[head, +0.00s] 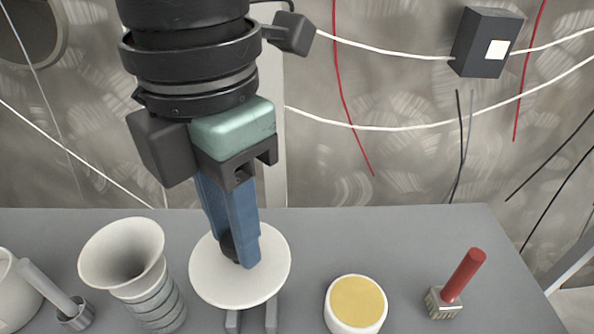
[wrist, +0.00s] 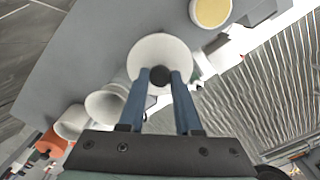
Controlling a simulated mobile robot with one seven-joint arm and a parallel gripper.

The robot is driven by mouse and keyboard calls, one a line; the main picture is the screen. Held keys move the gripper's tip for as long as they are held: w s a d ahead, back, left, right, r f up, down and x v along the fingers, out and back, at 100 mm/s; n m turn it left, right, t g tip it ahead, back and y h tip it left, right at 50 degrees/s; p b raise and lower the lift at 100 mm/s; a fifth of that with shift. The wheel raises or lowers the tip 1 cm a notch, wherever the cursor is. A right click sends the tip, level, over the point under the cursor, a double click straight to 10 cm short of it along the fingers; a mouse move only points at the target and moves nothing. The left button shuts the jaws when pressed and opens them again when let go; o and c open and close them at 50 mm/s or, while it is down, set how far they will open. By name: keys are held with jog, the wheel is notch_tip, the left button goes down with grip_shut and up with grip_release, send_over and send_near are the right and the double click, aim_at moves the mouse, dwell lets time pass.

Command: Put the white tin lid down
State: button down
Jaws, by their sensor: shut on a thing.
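My gripper (head: 240,255) points down, its blue fingers shut on the dark knob of the white tin lid (head: 212,284). In the wrist view the fingers close around the black knob in the middle of the round lid (wrist: 161,47). The lid looks about level. It is over the grey table, and I cannot tell whether it touches anything below. A round white tin (head: 356,318) with a yellow top face stands to the right of the lid; it also shows in the wrist view (wrist: 212,12).
A white funnel-mouthed vessel (head: 125,255) with a ribbed grey base stands close left of the lid. Further left are a grey-handled tool (head: 50,290) and a white rounded vessel (head: 15,290). A red-handled brush (head: 463,275) stands right. The grey table (head: 420,230) is clear at back right.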

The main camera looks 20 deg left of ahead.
notch_tip(320, 180, down, 8)
jog(key=b, duration=0.4)
jog(key=shift+r+b, duration=0.1)
jog(key=shift+b, duration=0.2)
jog(key=shift+d, duration=0.1)
jog(key=shift+f+b, duration=0.55)
jog(key=c, duration=0.6)
grip_release()
jog(key=shift+r, duration=0.1)
jog(key=shift+r, duration=0.15)
notch_tip(320, 180, up, 13)
jog(key=p, duration=1)
jog(key=shift+f, duration=0.2)
